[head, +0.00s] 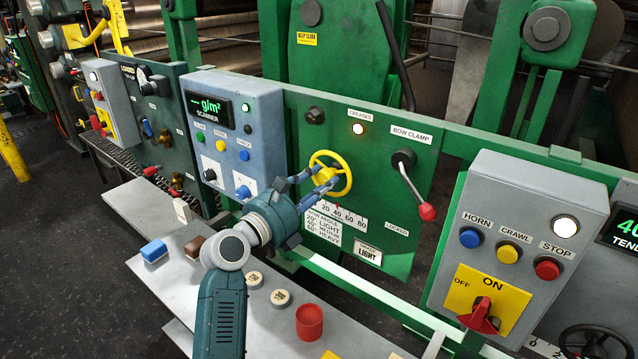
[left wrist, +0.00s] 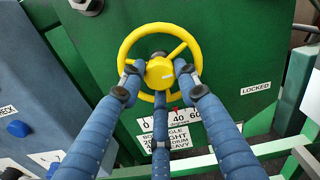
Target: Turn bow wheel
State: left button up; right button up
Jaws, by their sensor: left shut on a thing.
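The yellow bow wheel (head: 347,168) sits on the green panel in the head view, above a white angle scale (head: 336,216). In the left wrist view the wheel (left wrist: 160,73) fills the upper middle, and a small red mark shows near 40 on the scale. My left gripper (head: 322,180) reaches it from the front. Its blue fingers (left wrist: 159,72) are shut on the wheel, two at the sides of the hub and one below. My right gripper is not in view.
The bow clamp lever (head: 412,187) with a red knob is right of the wheel, angled down toward the "LOCKED" label. A blue-grey scanner box (head: 258,100) stands close on the left. A grey shelf (head: 150,205) below holds a red cup (head: 309,322) and small blocks.

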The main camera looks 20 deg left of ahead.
pick_arm(q)
jog(key=shift+d+f+m, duration=0.1)
jog(key=shift+f+m, duration=0.15)
jog(key=shift+m, duration=0.15)
